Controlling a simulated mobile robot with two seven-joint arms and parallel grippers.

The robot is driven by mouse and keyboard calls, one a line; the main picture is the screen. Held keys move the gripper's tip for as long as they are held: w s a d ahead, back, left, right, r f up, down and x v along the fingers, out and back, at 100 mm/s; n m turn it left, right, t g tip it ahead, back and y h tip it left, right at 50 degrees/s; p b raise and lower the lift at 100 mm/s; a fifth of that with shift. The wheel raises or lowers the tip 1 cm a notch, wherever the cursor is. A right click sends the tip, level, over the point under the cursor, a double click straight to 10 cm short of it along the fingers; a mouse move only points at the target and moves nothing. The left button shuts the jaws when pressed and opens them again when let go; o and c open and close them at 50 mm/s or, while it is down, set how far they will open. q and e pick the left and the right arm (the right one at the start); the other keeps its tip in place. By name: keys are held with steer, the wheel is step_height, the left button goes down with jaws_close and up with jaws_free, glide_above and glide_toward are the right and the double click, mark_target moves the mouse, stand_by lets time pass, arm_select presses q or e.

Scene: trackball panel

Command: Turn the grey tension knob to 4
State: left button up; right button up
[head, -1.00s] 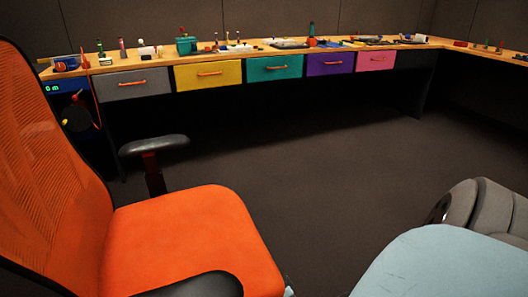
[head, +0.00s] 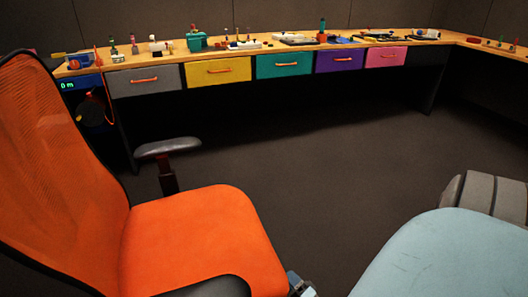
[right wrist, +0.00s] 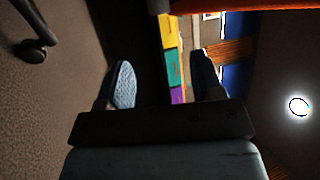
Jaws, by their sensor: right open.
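I cannot make out the grey tension knob or the trackball panel. The long wooden workbench (head: 262,48) runs along the back wall in the head view, and the items on it are too small to tell apart. In the right wrist view my right gripper (right wrist: 163,82) is open, with nothing between its fingers. One finger is pale and textured, the other dark. It is apart from the bench, whose coloured drawers show beyond it. My left gripper is not in view.
An orange office chair (head: 203,240) with a dark armrest (head: 168,147) stands close at the left. Below the bench top are grey (head: 145,80), yellow (head: 218,72), teal (head: 283,65), purple (head: 338,60) and pink (head: 386,57) drawers. Dark floor (head: 330,150) between chair and bench is clear.

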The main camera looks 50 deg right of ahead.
arm_select(q)
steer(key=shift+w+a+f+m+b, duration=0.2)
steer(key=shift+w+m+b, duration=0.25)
steer(key=shift+b, duration=0.5)
arm_select(e)
steer(key=x, duration=1.3)
steer(key=shift+w, duration=0.25)
steer(key=shift+d, duration=0.1)
